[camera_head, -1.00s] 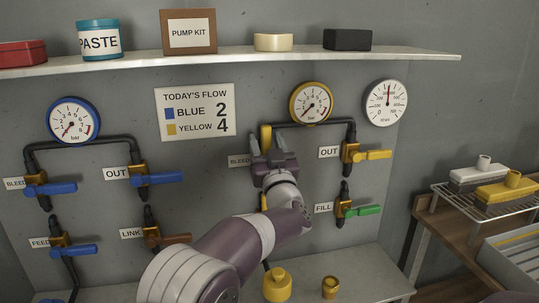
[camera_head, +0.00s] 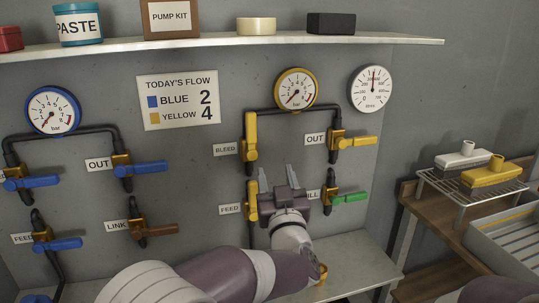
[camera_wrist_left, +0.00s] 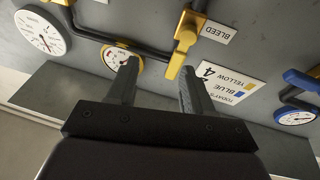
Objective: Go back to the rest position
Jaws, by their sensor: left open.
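My left gripper (camera_head: 278,180) is open and empty, with its two fingers pointing up, between the yellow feed valve and the green fill handle (camera_head: 350,197). In the left wrist view its fingers (camera_wrist_left: 157,75) stand apart with nothing between them. The yellow bleed handle (camera_head: 251,130) stands upright above and to the left of the gripper, apart from it; it also shows in the left wrist view (camera_wrist_left: 177,58). The yellow feed handle (camera_head: 252,202) is also upright. The yellow out handle (camera_head: 356,141) points right. My right gripper is not in view.
The wall panel carries a yellow gauge (camera_head: 297,89), a white gauge (camera_head: 372,89) and blue-handled valves (camera_head: 150,168) at left. A shelf (camera_head: 220,42) runs above. A wire rack (camera_head: 470,188) with two blocks stands at right.

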